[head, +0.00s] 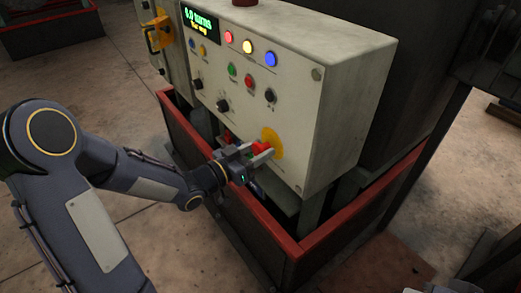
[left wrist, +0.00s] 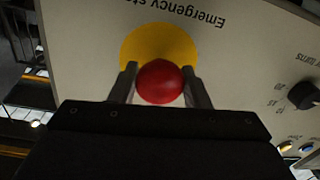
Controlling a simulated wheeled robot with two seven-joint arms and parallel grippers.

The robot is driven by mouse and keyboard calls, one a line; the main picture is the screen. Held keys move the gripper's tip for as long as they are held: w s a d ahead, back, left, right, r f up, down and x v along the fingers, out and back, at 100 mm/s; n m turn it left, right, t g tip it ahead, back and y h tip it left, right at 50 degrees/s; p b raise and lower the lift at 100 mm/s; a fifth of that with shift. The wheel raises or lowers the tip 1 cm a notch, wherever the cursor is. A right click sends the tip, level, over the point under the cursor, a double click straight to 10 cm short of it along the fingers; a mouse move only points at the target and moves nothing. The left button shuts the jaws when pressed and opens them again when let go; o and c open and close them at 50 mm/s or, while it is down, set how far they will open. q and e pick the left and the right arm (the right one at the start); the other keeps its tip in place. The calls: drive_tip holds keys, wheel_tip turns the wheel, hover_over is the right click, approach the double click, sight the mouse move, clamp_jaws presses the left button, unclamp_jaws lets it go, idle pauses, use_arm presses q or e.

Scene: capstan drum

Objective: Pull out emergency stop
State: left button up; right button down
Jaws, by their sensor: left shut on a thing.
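The emergency stop is a red round button (head: 261,147) on a yellow disc (head: 273,141) at the lower right of the control panel's front face. In the left wrist view the red button (left wrist: 160,82) stands in front of the yellow disc (left wrist: 158,43), under the upside-down "Emergency stop" lettering. My left gripper (head: 259,152) is at the button, its two fingers on either side of it and shut on it. In the left wrist view the gripper (left wrist: 160,88) has one finger at each side of the button.
The control box (head: 290,75) carries coloured lamps, push buttons, black knobs and a small display (head: 201,31) reading "0.0 turns". A yellow handle (head: 158,35) sits at its left. A red-edged low frame (head: 310,245) surrounds the base. Open floor lies at left.

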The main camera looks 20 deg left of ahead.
use_arm(q)
drive_tip(key=o, duration=1)
drive_tip(key=shift+s+f, duration=0.1)
drive_tip(key=o, duration=0.3)
drive_tip(key=shift+s+a, duration=0.15)
drive_tip(key=v, duration=0.7)
drive_tip(key=shift+s+a+p, duration=0.15)
drive_tip(key=shift+s+p, duration=0.15)
drive_tip(key=shift+p, duration=0.05)
